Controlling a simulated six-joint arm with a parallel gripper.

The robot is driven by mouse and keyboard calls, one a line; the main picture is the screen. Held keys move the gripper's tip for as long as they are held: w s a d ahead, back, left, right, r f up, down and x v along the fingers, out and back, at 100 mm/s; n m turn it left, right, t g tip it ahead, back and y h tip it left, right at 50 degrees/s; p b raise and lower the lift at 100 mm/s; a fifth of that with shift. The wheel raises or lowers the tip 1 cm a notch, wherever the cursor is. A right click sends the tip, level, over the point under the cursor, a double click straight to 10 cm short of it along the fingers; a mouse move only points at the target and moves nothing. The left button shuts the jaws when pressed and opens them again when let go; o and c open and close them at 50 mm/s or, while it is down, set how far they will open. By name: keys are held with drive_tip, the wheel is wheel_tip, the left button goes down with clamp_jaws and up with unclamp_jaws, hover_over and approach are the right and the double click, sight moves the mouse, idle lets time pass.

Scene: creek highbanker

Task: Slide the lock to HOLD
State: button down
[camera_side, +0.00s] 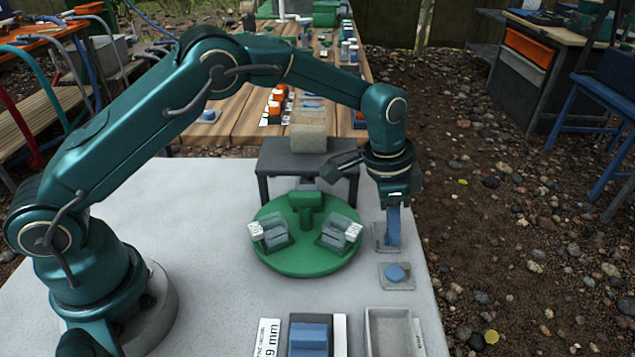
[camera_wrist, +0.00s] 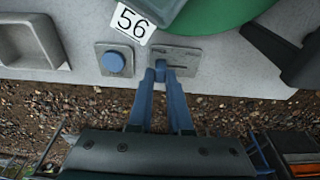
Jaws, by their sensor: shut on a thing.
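The lock is a small slider on a grey plate (camera_wrist: 190,56) at the table's edge; the plate also shows in the side view (camera_side: 380,240), partly behind my fingers. My gripper (camera_wrist: 166,72) points down at the plate with its blue fingers close together, shut on the slider at the plate's left part in the wrist view. In the side view my gripper (camera_side: 394,243) stands right over the plate. The fingers hide most of the slider. I cannot read any HOLD mark.
A round blue button (camera_side: 396,272) on its own plate sits just in front of the lock. A green turntable (camera_side: 306,262) with clear-sided holders stands to the left. Stony ground lies beyond the right edge.

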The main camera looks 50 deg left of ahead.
drive_tip(key=shift+w, duration=0.1)
drive_tip(key=shift+w+a, duration=1.2)
drive_tip(key=shift+a, duration=0.05)
drive_tip(key=c, duration=0.9)
unclamp_jaws()
drive_tip(key=shift+r, duration=0.15)
drive_tip(key=shift+r, duration=3.35)
